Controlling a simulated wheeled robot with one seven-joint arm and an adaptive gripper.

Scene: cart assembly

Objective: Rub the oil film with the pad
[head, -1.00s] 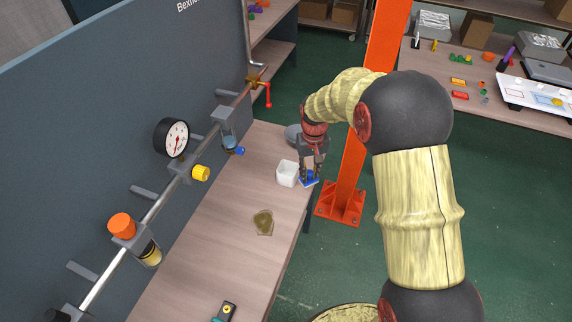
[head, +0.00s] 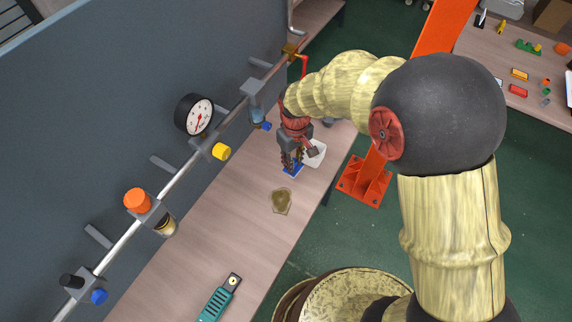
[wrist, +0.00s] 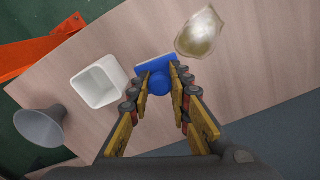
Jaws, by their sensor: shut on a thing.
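The oil film (head: 282,201) is a brownish, glossy patch on the wooden bench. In the wrist view the film (wrist: 200,33) lies just beyond the pad, to the right. The pad (head: 292,169) is blue with a round knob, and it also shows in the wrist view (wrist: 155,64). My gripper (head: 291,162) is shut on the pad's knob, with its fingers on both sides in the wrist view (wrist: 161,92). The pad is close to the film but apart from it. I cannot tell whether its underside touches the bench.
A white square container (wrist: 98,82) stands beside the pad, with a grey funnel-like thing (wrist: 40,125) past it. A pipe with a gauge (head: 194,115) and coloured knobs runs along the panel. A green-handled tool (head: 219,300) lies at the near end. An orange post (head: 366,180) stands beside the bench.

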